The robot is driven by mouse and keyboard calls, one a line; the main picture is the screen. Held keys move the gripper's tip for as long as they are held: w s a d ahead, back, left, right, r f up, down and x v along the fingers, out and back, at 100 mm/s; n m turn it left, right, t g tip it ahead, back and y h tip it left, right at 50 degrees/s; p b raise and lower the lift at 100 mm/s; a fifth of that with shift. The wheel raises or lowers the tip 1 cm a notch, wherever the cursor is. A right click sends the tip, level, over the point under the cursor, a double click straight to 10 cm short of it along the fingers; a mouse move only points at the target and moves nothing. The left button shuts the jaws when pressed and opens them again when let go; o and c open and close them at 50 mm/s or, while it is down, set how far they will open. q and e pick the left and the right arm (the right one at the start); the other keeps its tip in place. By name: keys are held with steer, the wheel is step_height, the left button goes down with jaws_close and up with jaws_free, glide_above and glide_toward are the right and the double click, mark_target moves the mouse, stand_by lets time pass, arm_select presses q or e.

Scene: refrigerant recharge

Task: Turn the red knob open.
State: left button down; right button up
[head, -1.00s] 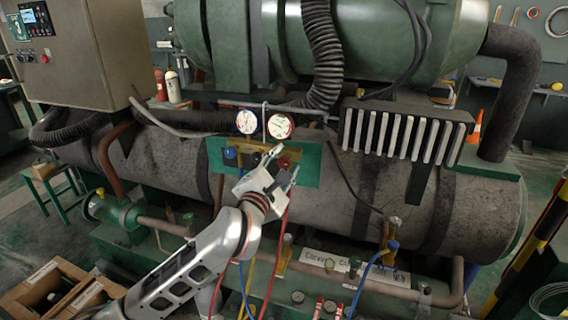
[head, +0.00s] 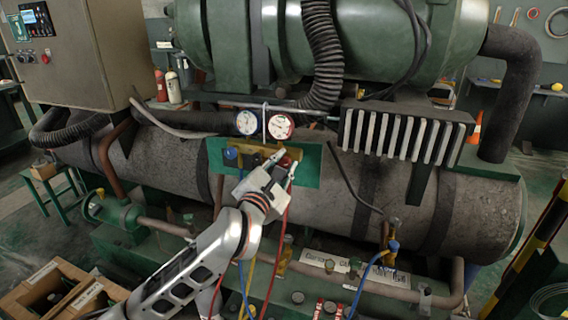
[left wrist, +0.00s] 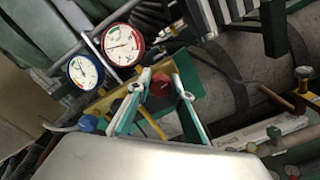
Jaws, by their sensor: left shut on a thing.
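The red knob (left wrist: 160,86) sits on the brass manifold below the two gauges, between the fingertips of my left gripper (left wrist: 160,84) in the left wrist view. In the head view the left gripper (head: 283,166) reaches up to the manifold from below, and the red knob (head: 285,163) shows between its fingers. The left gripper is shut on the red knob. A blue knob (head: 231,153) is on the manifold's left end; it also shows in the left wrist view (left wrist: 88,123). My right gripper is not in view.
A blue-rimmed gauge (head: 246,122) and a red-rimmed gauge (head: 280,126) stand just above the manifold. Red, blue and yellow hoses hang below, close to my left arm. A finned block (head: 400,133) is to the right. A large grey cylinder (head: 450,205) lies behind.

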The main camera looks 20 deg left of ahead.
arm_select(q)
steer(key=n, duration=0.5)
steer(key=shift+f+b, duration=0.15)
steer(key=shift+b, duration=0.25)
steer(key=n+b, duration=0.1)
steer(key=n, duration=0.3)
steer(key=shift+f, duration=0.1)
steer(key=n+b, duration=0.1)
steer(key=n, duration=0.1)
steer(key=shift+n, duration=0.4)
steer(key=shift+n+b, duration=0.75)
steer(key=shift+n, duration=0.15)
steer(key=shift+n+b, duration=0.65)
steer(key=shift+n, duration=0.55)
steer(key=shift+n+b, duration=0.45)
steer(key=shift+n, duration=0.95)
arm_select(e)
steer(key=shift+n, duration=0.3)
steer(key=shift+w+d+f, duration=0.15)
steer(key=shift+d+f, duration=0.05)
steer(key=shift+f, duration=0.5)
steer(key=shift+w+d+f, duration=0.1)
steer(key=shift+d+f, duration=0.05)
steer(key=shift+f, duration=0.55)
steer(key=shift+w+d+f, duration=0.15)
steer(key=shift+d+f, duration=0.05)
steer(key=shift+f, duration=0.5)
arm_select(q)
steer(key=shift+r, duration=0.2)
